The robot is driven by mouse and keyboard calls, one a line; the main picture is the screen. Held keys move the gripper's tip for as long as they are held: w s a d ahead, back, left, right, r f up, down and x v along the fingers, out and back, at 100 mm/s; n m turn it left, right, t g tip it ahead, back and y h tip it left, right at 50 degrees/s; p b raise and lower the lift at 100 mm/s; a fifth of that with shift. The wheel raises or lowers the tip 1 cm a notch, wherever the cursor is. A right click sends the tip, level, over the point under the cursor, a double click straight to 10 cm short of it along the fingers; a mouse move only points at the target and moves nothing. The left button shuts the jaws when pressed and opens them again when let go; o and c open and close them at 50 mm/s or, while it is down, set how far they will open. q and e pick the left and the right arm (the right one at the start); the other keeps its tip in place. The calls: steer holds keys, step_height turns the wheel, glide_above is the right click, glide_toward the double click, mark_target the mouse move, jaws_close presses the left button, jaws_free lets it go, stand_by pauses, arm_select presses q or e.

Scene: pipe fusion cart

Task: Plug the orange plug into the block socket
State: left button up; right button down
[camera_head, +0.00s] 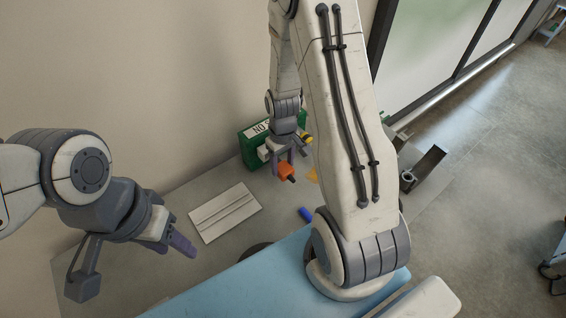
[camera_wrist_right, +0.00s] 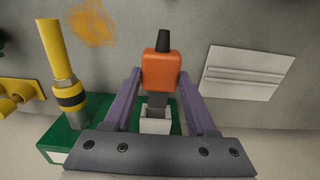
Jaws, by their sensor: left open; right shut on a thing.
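The orange plug (camera_head: 287,171) has a black end and is held between the purple fingertips of my right gripper (camera_head: 284,167). In the right wrist view the plug (camera_wrist_right: 161,71) sits between the two fingers, black end away from the palm. A grey part of it points toward a white block socket (camera_wrist_right: 156,124) on the green box. The white socket (camera_head: 264,152) also shows on the green box in the head view, up and left of the plug. Whether plug and socket touch, I cannot tell. My left gripper (camera_head: 182,246) is open and empty, far left of the plug.
The green box (camera_head: 249,149) with a white label stands against the wall. A pale ridged plate (camera_head: 224,212) lies on the grey table. A blue piece (camera_head: 306,214) lies near the light-blue surface (camera_head: 230,287). A yellow-and-black post (camera_wrist_right: 61,70) rises beside the socket.

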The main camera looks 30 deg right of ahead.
steer(key=shift+w, duration=0.15)
steer(key=shift+w, duration=0.35)
steer(key=shift+w+a, duration=0.15)
steer(key=shift+w, duration=0.75)
steer(key=shift+w, duration=0.35)
steer(key=shift+w+a, duration=0.1)
steer(key=shift+w, duration=0.2)
steer(key=shift+c, duration=0.6)
jaws_free()
steer(key=shift+r, duration=0.1)
